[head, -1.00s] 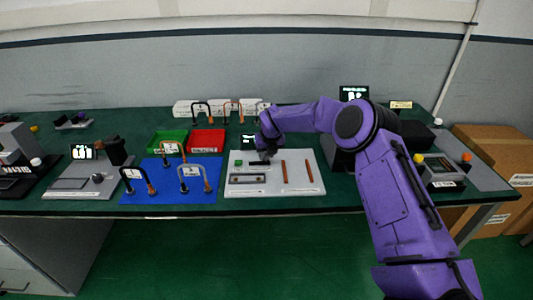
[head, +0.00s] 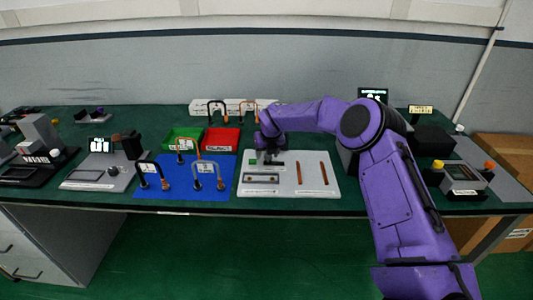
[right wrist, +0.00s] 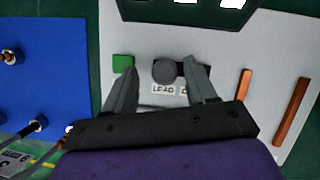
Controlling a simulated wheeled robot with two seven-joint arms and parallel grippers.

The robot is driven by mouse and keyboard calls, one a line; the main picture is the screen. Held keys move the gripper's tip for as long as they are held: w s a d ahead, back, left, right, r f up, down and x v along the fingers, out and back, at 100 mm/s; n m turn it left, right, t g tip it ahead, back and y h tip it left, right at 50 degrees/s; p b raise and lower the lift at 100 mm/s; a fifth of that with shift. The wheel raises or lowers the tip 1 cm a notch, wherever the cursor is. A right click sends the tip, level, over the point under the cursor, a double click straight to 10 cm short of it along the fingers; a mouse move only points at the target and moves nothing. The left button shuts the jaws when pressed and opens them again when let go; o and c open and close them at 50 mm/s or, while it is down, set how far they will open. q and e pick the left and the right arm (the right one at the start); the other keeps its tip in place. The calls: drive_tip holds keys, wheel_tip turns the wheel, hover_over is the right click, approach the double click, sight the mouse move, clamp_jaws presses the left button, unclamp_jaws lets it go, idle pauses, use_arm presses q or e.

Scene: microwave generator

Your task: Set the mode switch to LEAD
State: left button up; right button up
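The mode switch shows in the right wrist view as a round grey knob (right wrist: 164,72) with a dark slot to its right. The knob sits at the left end of the slot, above a label reading LEAD; a second label to the right is partly hidden by a finger. My right gripper (right wrist: 160,68) is open, with one finger on each side of the knob and gaps visible to both. In the head view my right gripper (head: 271,157) is low over the pale board (head: 285,188) and hides most of the switch. My left gripper is not in view.
A green button (right wrist: 122,62) lies just left of the left finger. Two copper rods (right wrist: 291,111) lie on the board to the right. A blue mat (head: 180,190) with handled pieces is left of the board. Green (head: 182,136) and red (head: 222,139) trays stand behind the mat.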

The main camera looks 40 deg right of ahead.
drive_tip(key=b+v, duration=0.2)
drive_tip(key=v, duration=0.8)
drive_tip(key=shift+r, duration=0.25)
drive_tip(key=shift+r, duration=0.1)
